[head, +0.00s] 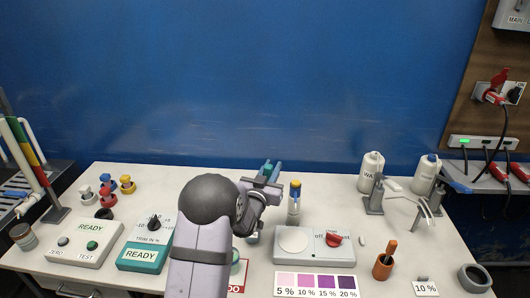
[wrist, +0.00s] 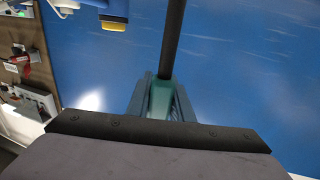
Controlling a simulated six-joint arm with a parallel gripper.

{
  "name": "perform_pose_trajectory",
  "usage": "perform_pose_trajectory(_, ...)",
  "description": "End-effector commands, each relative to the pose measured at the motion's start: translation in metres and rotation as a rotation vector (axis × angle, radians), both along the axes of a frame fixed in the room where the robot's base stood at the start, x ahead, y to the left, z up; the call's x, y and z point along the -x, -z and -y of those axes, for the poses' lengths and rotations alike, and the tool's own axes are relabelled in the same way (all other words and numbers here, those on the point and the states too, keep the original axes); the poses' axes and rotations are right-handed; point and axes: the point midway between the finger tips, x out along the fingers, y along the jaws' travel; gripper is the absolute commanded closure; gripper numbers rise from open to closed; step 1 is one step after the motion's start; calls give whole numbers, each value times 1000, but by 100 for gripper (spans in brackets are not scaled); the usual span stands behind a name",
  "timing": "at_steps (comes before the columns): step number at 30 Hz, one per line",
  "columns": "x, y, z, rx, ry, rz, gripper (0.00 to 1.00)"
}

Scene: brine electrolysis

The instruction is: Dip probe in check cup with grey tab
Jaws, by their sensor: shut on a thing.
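My gripper (head: 270,171) is raised above the middle of the table in the head view. In the wrist view its two blue-grey fingers are shut on the green handle of the probe (wrist: 161,99). A dark rod runs up from this handle to the top edge of that view, so its tip is out of frame. A small greyish cup-like thing (head: 252,237) stands partly hidden behind my arm. I cannot tell whether it is the check cup, and no grey tab shows clearly.
A yellow-and-blue-topped vial (head: 294,198) stands close right of my gripper, behind a grey stirrer unit (head: 313,245). A teal READY box (head: 147,243) is to the left. White bottles (head: 371,172), an orange pot (head: 383,266) and a grey bowl (head: 475,279) are at right.

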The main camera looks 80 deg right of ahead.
Motion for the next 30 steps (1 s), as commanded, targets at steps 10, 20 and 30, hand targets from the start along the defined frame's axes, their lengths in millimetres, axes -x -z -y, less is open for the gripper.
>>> perform_pose_trajectory(10,-59,16,-29,5,-223,-1,100)
perform_pose_trajectory(20,-64,6,-28,2,-238,-1,100)
perform_pose_trajectory(30,-63,16,-28,2,-237,-1,100)
